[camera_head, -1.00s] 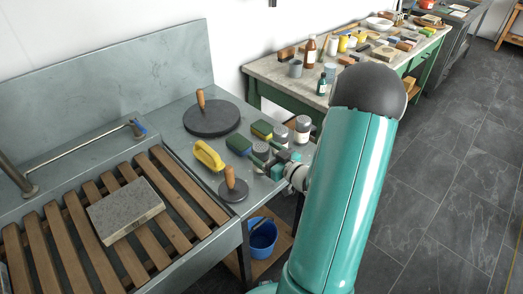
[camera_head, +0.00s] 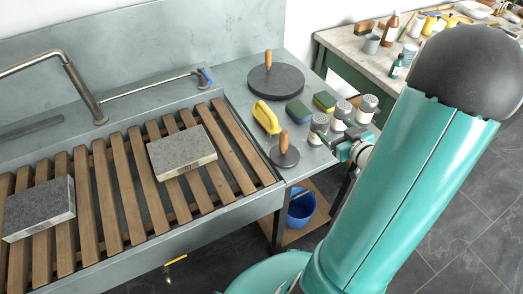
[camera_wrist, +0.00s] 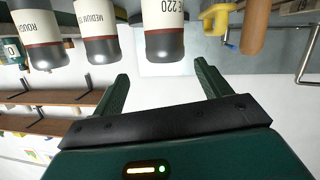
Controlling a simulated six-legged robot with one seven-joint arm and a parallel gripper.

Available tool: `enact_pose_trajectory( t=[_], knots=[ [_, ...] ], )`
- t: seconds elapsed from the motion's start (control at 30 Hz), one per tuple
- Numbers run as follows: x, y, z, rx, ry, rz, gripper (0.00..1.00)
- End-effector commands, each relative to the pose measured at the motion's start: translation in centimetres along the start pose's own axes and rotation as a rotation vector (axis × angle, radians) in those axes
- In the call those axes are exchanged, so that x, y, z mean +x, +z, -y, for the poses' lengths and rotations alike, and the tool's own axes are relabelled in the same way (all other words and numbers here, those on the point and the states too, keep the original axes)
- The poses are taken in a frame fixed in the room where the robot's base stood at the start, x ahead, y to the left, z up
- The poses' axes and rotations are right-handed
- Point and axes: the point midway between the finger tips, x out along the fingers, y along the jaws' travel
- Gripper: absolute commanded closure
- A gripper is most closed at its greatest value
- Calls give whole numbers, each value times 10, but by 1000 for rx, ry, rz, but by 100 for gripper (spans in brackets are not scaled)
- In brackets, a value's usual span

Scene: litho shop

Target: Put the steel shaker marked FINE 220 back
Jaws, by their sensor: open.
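The steel shaker marked FINE 220 (camera_wrist: 165,28) has a pale label and a dark steel dome; its label shows only as "E 220" in the wrist view. By its place nearest the yellow brush, it is the leftmost shaker (camera_head: 319,128) in the head view, on the grey counter. My gripper (camera_wrist: 162,75) is open and empty, its fingers pointing toward this shaker, which sits just beyond and between the fingertips. In the head view my gripper (camera_head: 338,146) is at the counter's right edge. The shaker's cut-off end is out of the wrist view.
Shakers marked MEDIUM (camera_wrist: 97,30) and ROUGH (camera_wrist: 40,35) stand close beside it. A yellow brush (camera_head: 266,117), a wooden-handled disc (camera_head: 284,157), sponges (camera_head: 299,111) and a larger disc (camera_head: 276,82) share the counter. A slatted sink (camera_head: 123,190) holds stone slabs.

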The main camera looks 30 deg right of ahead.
Motion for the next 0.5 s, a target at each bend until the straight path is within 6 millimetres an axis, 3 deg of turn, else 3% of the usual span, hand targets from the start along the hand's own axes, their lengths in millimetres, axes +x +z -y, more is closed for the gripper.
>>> enact_pose_trajectory(
  t=[0.03,0.1,0.23,0.37,0.5],
  knots=[
    [12,-19,4,-51,20,44,24],
    [22,-38,8,-97,67,117,24],
    [30,-77,23,-143,149,237,24],
    [23,-114,52,-138,209,343,24],
    [0,-146,97,-89,224,450,24]
  ],
)
